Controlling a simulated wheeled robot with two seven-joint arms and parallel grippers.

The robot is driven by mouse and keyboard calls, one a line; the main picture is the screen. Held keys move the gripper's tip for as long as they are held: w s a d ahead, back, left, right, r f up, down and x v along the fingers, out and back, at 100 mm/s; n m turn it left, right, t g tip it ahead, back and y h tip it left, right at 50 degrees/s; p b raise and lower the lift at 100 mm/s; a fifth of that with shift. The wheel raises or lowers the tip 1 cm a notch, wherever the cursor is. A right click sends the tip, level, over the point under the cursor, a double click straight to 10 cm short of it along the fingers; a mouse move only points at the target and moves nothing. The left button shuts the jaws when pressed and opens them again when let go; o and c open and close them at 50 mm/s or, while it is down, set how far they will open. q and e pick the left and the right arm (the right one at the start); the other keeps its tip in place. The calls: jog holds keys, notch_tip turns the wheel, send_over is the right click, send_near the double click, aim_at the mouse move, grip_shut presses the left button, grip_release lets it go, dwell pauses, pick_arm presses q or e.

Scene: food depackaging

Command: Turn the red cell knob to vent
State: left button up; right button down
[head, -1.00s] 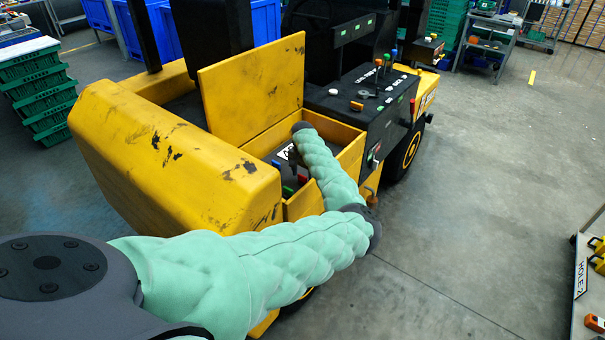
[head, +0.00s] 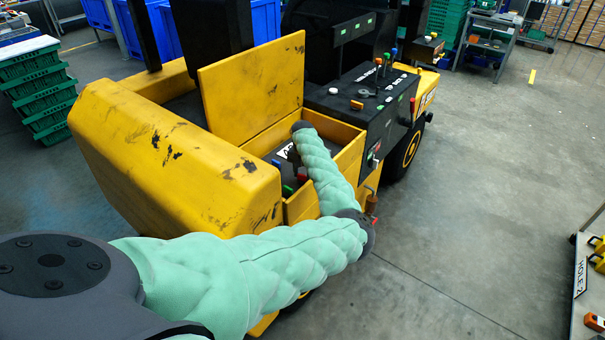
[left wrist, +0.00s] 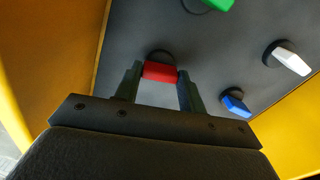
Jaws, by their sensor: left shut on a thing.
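The red cell knob (left wrist: 160,72) shows in the left wrist view as a short red bar on a dark panel. My left gripper (left wrist: 158,80) is shut on it, with one finger at each end of the bar. In the head view my left arm reaches down into the open yellow compartment of the truck, and my left gripper (head: 293,154) is a dark shape low inside it, partly hidden by the forearm. The panel's markings around the red knob are not readable. My right gripper is not in view.
A green knob (left wrist: 218,4), a blue knob (left wrist: 235,104) and a white knob (left wrist: 291,61) stand on the same panel. Yellow walls and a raised yellow lid (head: 252,90) bound the compartment. A black console (head: 362,105) with levers is beside it. Open floor lies to the right.

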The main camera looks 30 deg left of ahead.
pick_arm(q)
jog(key=n, duration=0.4)
jog(key=shift+n, duration=0.3)
jog(key=n, duration=0.2)
jog(key=shift+n, duration=0.4)
jog(key=n, duration=0.3)
jog(key=shift+n, duration=0.3)
jog(key=shift+n+b, duration=0.35)
jog(key=shift+n, duration=1.85)
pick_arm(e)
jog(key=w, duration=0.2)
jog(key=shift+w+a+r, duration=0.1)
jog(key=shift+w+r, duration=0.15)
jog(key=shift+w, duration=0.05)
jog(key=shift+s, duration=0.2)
